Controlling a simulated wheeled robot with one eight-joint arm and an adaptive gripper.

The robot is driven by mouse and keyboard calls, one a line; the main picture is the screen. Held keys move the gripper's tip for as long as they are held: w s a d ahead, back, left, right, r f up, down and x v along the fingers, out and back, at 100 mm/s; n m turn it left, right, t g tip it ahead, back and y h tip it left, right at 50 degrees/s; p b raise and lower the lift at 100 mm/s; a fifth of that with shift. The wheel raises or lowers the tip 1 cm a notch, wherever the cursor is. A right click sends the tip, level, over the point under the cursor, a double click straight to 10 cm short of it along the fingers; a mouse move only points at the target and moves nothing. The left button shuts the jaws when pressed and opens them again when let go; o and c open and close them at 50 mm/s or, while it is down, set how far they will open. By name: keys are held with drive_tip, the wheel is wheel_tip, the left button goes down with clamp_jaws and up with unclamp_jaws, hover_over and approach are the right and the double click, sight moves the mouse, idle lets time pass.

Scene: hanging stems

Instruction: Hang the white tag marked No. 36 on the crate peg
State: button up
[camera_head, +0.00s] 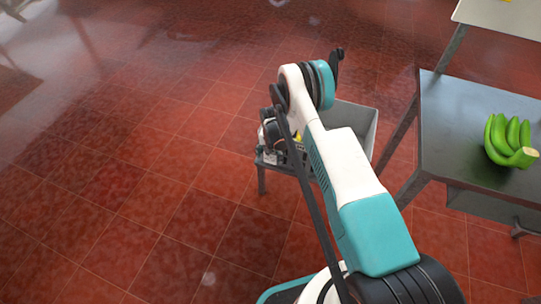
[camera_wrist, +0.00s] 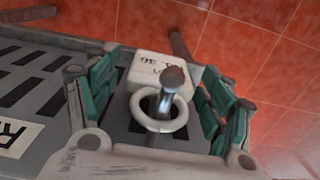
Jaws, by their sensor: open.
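The white tag (camera_wrist: 148,72) shows in the wrist view, with dark upside-down writing that looks like No. 36. Its white ring (camera_wrist: 160,127) appears to be around the metal crate peg (camera_wrist: 172,80), whose rounded head stands out in front of the ring. The tag lies close to the grey slotted wall of the crate (camera_wrist: 48,62). My gripper (camera_wrist: 160,65) is open, with its green-padded fingers spread on both sides of the tag, apart from it. In the head view my arm hides the tag and peg and most of the gripper; the crate's grey rim (camera_head: 358,115) shows behind it.
A white label (camera_wrist: 14,135) with dark letters is on the crate wall. In the head view a dark table (camera_head: 450,110) with green bananas (camera_head: 510,143) stands at the right, and a pale table (camera_head: 500,18) is behind it.

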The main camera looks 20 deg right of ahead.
wheel_tip(320, 180, up, 12)
drive_tip(key=shift+r, duration=0.25)
drive_tip(key=s+r+n+t, duration=0.1)
drive_tip(key=s+r, duration=0.2)
drive_tip(key=r, duration=0.8)
drive_tip(key=s+r+n+t, duration=0.1)
drive_tip(key=s+r, duration=0.2)
drive_tip(key=r, duration=0.8)
drive_tip(key=s+r+n+t, duration=0.1)
drive_tip(key=s+r, duration=0.2)
drive_tip(key=r, duration=0.8)
drive_tip(key=s+r+n+t, duration=0.2)
drive_tip(key=s+r, duration=0.6)
drive_tip(key=s, duration=0.4)
drive_tip(key=s+n+t, duration=0.2)
drive_tip(key=s, duration=1.2)
drive_tip(key=shift+a+r, duration=0.4)
drive_tip(key=shift+a, duration=0.05)
